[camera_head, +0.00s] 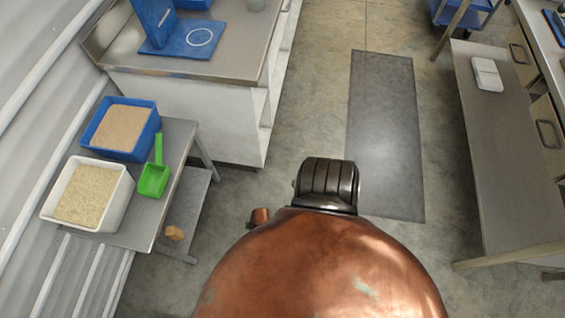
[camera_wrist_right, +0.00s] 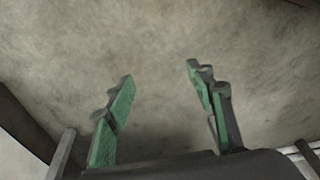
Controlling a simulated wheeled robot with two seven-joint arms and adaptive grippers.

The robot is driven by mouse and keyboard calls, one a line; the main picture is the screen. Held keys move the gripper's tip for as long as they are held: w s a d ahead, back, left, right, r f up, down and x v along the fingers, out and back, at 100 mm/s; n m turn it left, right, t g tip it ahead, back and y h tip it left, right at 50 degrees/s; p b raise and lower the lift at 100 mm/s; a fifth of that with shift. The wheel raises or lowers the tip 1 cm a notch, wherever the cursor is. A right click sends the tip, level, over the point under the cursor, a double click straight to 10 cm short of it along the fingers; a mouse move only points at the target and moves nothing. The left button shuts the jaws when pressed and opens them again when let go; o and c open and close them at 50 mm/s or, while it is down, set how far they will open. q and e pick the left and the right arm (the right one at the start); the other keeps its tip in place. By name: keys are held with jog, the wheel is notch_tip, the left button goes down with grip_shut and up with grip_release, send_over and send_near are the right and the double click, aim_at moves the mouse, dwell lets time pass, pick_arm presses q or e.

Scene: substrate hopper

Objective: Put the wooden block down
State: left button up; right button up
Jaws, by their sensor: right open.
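A small tan wooden block (camera_head: 175,232) shows in the head view on the lower shelf (camera_head: 196,195) of the small metal table at the left, just beside the edge of the tabletop. My right gripper (camera_wrist_right: 160,75) is in the right wrist view. Its two green-padded fingers are spread apart, with nothing between them and grey floor behind. The block does not show in the right wrist view. Neither gripper is seen in the head view.
The small table carries a blue bin (camera_head: 153,125), a white bin (camera_head: 118,203) and a green scoop (camera_head: 154,181). A counter (camera_head: 185,95) stands behind it. A long bench (camera_head: 500,150) is at the right. The floor with a dark mat (camera_head: 385,120) is clear between them.

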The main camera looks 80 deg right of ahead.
jog(key=s+d+f+g, duration=0.1)
jog(key=s, duration=1.4)
jog(key=s+d+f+m+g+h, duration=0.1)
jog(key=s+d+f, duration=0.1)
jog(key=s, duration=1.2)
jog(key=shift+s+m+g, duration=0.3)
jog(key=shift+s+g, duration=0.05)
jog(key=shift+g, duration=0.05)
jog(key=shift+d+f, duration=0.1)
jog(key=shift+c, duration=0.6)
